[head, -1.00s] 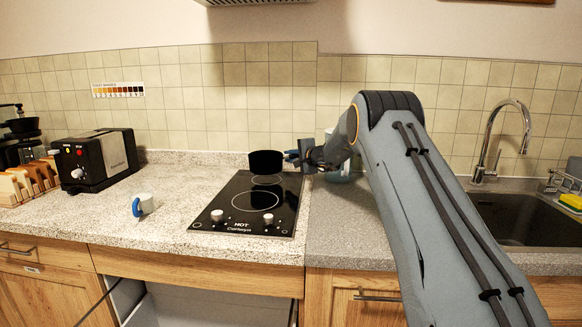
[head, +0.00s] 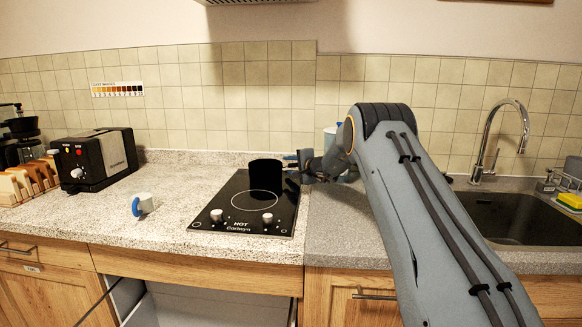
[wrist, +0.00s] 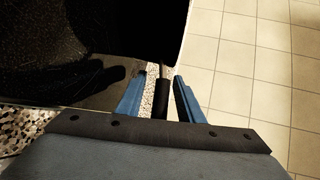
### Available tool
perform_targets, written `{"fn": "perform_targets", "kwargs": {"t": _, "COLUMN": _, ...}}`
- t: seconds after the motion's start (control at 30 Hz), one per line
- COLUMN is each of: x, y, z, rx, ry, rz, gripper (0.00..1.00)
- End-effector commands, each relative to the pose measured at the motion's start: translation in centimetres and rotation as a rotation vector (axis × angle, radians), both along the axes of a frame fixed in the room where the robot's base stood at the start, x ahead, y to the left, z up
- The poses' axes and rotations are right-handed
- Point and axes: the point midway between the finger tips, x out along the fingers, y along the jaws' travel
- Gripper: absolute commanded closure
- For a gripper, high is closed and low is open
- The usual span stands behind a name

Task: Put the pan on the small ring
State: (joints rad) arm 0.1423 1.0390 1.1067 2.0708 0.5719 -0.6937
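The black pan (head: 265,173) sits at the back of the black hob (head: 228,205), upright as far as I can tell, over the place of the small rear ring, which it hides. The larger front ring (head: 256,203) is uncovered. My gripper (head: 299,165) is at the pan's right side, by its handle. In the wrist view, the pan body (wrist: 130,25) fills the top. Its dark handle (wrist: 160,103) lies between the two blue fingers of my gripper (wrist: 159,85). Narrow gaps show on both sides of the handle, so the fingers are open around it.
A black and silver toaster (head: 95,160) is farther left. A light blue container (head: 330,138) is partly hidden behind my arm. The sink (head: 520,218) and tap are at right.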

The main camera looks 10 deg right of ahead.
Motion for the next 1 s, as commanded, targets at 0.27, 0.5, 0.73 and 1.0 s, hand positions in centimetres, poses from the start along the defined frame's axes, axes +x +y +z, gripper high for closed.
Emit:
{"fn": "perform_targets", "kwargs": {"t": 0.27, "x": 0.0, "y": 0.0, "z": 0.2, "rx": 0.000, "ry": 0.000, "rz": 0.000, "gripper": 0.66}}
{"fn": "perform_targets", "kwargs": {"t": 0.5, "x": -2.3, "y": -1.0, "z": 0.9, "rx": 0.000, "ry": 0.000, "rz": -0.002, "gripper": 0.66}}
{"fn": "perform_targets", "kwargs": {"t": 0.73, "x": -6.1, "y": -2.5, "z": 1.8, "rx": 0.000, "ry": 0.001, "rz": -0.002, "gripper": 0.66}}
{"fn": "perform_targets", "kwargs": {"t": 1.0, "x": -9.7, "y": -3.9, "z": 2.9, "rx": 0.001, "ry": -0.001, "rz": -0.002, "gripper": 0.66}}
